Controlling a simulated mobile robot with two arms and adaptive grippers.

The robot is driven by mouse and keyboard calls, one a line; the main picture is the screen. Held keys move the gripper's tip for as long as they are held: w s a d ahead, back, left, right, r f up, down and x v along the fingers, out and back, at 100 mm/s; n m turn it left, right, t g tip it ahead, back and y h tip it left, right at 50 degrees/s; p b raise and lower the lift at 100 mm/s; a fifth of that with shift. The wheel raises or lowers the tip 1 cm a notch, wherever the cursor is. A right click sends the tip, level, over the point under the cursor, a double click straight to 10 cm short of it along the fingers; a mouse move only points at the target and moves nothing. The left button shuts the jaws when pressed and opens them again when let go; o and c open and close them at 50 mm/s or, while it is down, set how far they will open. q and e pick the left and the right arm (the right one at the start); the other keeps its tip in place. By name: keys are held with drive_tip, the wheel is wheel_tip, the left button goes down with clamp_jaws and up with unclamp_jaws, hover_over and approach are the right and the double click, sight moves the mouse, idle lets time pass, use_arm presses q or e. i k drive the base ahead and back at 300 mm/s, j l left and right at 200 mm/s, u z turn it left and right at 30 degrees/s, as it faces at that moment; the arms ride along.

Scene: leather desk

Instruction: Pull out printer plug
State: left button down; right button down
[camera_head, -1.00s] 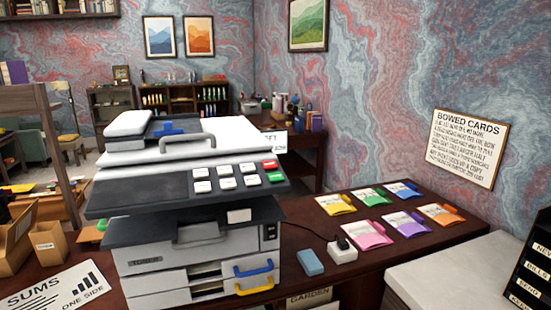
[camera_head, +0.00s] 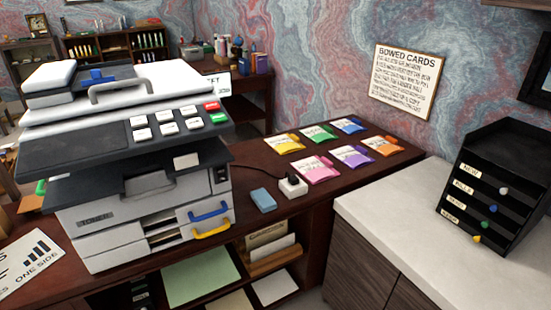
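The printer (camera_head: 140,190) stands on the dark red-brown desk at the left of the view. It has a grey body, a dark button panel and a lid with a grey handle. A small black plug (camera_head: 292,180) sits in a white socket block (camera_head: 293,188) on the desk, to the right of the printer. A dark cord (camera_head: 258,169) runs from the printer side toward the block. Neither of my grippers shows in the view.
A blue block (camera_head: 263,200) lies beside the socket block. Several coloured packets (camera_head: 318,170) lie behind and right of it. A pale counter (camera_head: 400,215) with a black drawer rack (camera_head: 497,188) stands at the right. Paper shelves (camera_head: 230,275) are under the desk.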

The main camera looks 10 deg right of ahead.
sight(294, 180)
drive_tip(key=i+l, duration=0.2)
drive_tip(key=i, duration=0.25)
drive_tip(key=i+l, duration=0.15)
drive_tip(key=i, duration=0.3)
drive_tip(key=i+l, duration=0.2)
drive_tip(key=i, duration=0.25)
drive_tip(key=l+z, duration=0.05)
